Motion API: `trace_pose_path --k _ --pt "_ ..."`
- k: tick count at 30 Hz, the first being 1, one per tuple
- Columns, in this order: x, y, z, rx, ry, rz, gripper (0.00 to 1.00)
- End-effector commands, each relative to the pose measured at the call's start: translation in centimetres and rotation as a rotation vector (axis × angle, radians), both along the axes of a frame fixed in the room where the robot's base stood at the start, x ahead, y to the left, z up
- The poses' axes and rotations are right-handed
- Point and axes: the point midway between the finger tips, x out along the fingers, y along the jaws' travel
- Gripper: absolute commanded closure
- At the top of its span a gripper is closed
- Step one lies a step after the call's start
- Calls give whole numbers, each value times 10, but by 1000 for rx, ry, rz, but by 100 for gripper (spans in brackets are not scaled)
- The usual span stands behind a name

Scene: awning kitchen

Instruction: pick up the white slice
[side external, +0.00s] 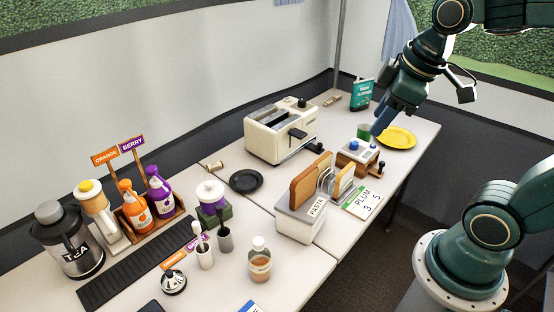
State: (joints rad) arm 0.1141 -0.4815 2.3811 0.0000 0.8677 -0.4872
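A large brown slice (303,190) is at the left and a tan slice (344,179) at the right. Between them is a narrow pale shape (325,181), partly hidden; I cannot tell whether it is the white slice or part of the rack. My gripper (378,129) points down with dark blue fingers at the far right of the table, beside the yellow plate. It is apart from the slices. Its finger gap is not clear, and nothing shows held.
A cream toaster (273,140) stands behind the rack. A wooden block with blue knobs (357,157) lies between rack and gripper. A yellow plate (398,138), green can (363,132), teal box (362,95) and PLUM card (361,202) are nearby. Bottles stand at left.

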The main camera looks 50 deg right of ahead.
Motion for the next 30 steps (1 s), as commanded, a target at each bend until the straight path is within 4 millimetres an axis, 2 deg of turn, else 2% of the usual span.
trace_pose_path --k 6,14,21,30 --pt "34 -24 -15 -86 93 211 60" --pt "69 -58 -43 -155 193 477 60" --pt "96 -94 -77 -186 272 733 60" --pt "116 -138 -129 -190 337 1040 60"
